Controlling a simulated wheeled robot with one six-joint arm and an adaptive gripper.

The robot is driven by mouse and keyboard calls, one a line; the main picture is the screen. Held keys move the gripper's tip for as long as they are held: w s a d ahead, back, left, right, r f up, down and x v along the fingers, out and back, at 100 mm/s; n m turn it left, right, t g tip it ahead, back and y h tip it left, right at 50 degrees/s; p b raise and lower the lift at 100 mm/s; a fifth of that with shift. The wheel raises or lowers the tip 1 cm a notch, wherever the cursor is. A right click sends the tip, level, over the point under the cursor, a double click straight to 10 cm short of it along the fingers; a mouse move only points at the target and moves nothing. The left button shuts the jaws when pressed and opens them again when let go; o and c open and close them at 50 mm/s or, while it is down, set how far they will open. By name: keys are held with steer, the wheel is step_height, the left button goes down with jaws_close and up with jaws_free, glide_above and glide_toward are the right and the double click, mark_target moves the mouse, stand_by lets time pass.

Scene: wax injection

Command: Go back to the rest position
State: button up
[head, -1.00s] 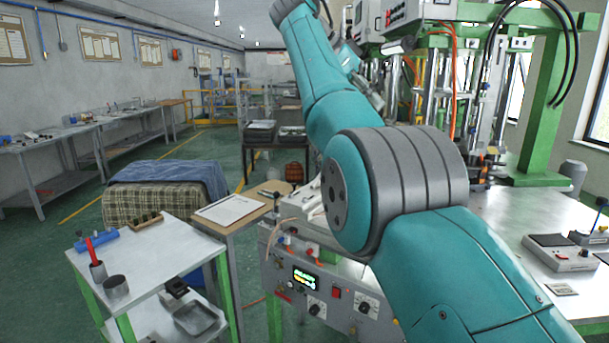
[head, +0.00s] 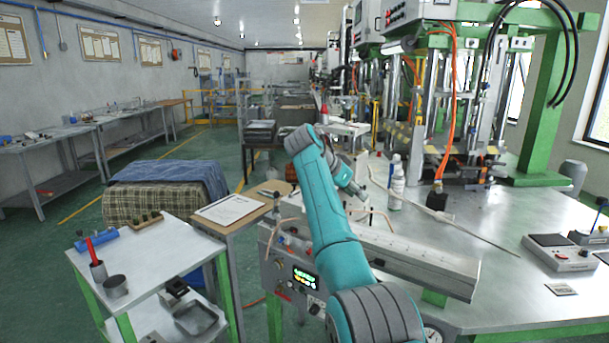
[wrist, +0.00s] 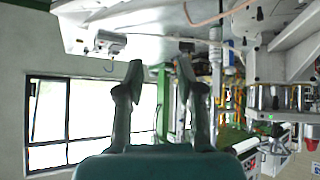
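My gripper (wrist: 159,68) shows in the wrist view with its two dark fingers well apart. Nothing is held between them. In the head view my teal arm is folded low over the machine table, its upper link rising to the wrist left of the presses. The gripper's fingers are too small to make out there. The wrist view looks upside down, with a bright window (wrist: 90,112) beyond the fingers to the left.
Tall presses (head: 470,110) stand behind. A white cart (head: 165,250) stands at left.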

steer(key=s+d+f+n+t+y, duration=0.1)
steer(key=s+f+n, duration=0.1)
steer(key=f, duration=1.4)
steer(key=s+d+f+n+t+y, duration=0.1)
steer(key=s+f+n+t, duration=0.15)
steer(key=f, duration=1.45)
steer(key=s+d+f+n+t+y, duration=0.1)
steer(key=s+d+f+n+y, duration=0.2)
steer(key=s+f, duration=1.85)
steer(key=s+r+n+t+y, duration=0.2)
steer(key=s+n+t+y, duration=0.1)
steer(key=s, duration=2.5)
steer(key=s+r+t, duration=0.2)
steer(key=s+r, duration=1.9)
steer(key=r, duration=0.1)
